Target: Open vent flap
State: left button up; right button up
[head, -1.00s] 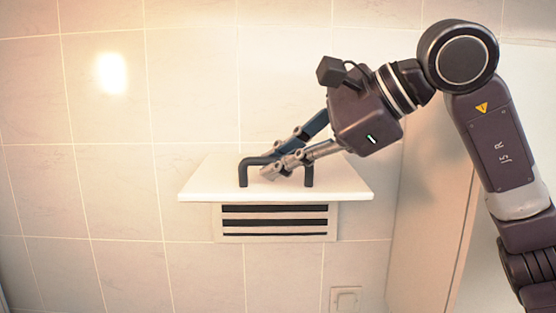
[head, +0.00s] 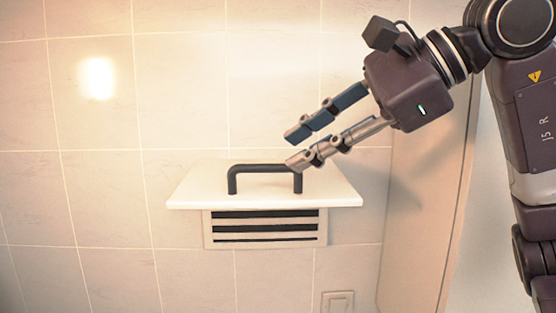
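The vent flap (head: 200,190) is a white panel that stands raised and sticks out from the tiled wall. A dark bar handle (head: 262,168) is fixed on its upper face. Below the flap, the vent (head: 265,228) shows its dark horizontal slots. My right gripper (head: 293,152) is at the right end of the handle, above and to the right of it. Its two fingers are spread apart with nothing between them. The lower finger overlaps the handle's right end in the picture; I cannot tell whether it touches. My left gripper is not in view.
A wall switch plate (head: 338,301) sits low, right of the vent. A pale panel (head: 430,190) stands at the right, behind my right arm. The tiled wall (head: 100,190) left of the flap is clear.

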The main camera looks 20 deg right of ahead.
jog(key=shift+v, duration=2.25)
